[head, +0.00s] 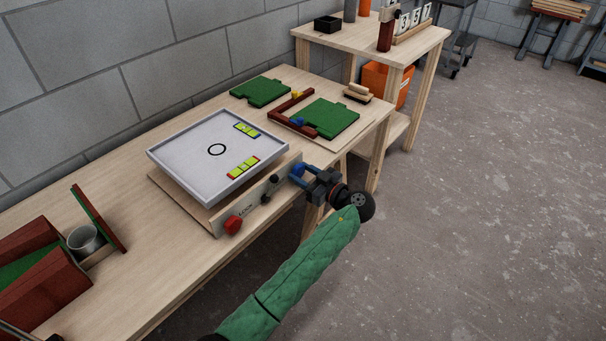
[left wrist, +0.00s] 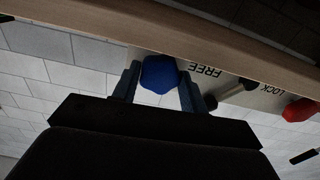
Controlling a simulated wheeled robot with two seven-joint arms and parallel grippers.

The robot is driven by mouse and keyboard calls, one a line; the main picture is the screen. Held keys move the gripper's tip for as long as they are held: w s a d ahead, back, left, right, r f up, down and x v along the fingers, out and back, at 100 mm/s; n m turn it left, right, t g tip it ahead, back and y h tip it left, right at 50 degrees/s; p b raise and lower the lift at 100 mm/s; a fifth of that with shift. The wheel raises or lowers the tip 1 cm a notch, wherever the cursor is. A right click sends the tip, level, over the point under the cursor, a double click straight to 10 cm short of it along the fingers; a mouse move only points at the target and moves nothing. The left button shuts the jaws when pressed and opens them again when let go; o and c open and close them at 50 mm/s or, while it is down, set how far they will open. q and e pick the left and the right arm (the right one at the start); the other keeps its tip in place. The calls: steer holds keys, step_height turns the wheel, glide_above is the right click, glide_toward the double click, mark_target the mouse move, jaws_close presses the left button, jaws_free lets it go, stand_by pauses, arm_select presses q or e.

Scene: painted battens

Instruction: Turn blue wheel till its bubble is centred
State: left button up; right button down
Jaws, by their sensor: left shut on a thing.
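A white tray (head: 190,151) with a black ring on it sits on a wooden base on the bench. A blue-edged yellow-green vial (head: 246,130) lies at its far side and a red-edged one (head: 243,167) at its near side; their bubbles are too small to read. The blue wheel (left wrist: 158,73) is on the base's front board, between the fingers of my left gripper (left wrist: 158,88), which is shut on it. In the head view, my left gripper (head: 302,173) reaches the board's right end and largely hides the wheel. My right gripper is not in view.
A red wheel (head: 233,225) sits at the board's left end. A black lever (head: 271,184) between the wheels lies towards the FREE label in the wrist view. Green plates (head: 262,91) lie behind right; a red box (head: 40,290) and metal cup (head: 84,240) stand at left.

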arm_select(q)
steer(key=shift+m+p, duration=0.35)
steer(key=shift+m, duration=1.55)
steer(key=o, duration=1)
steer(key=shift+d, duration=0.1)
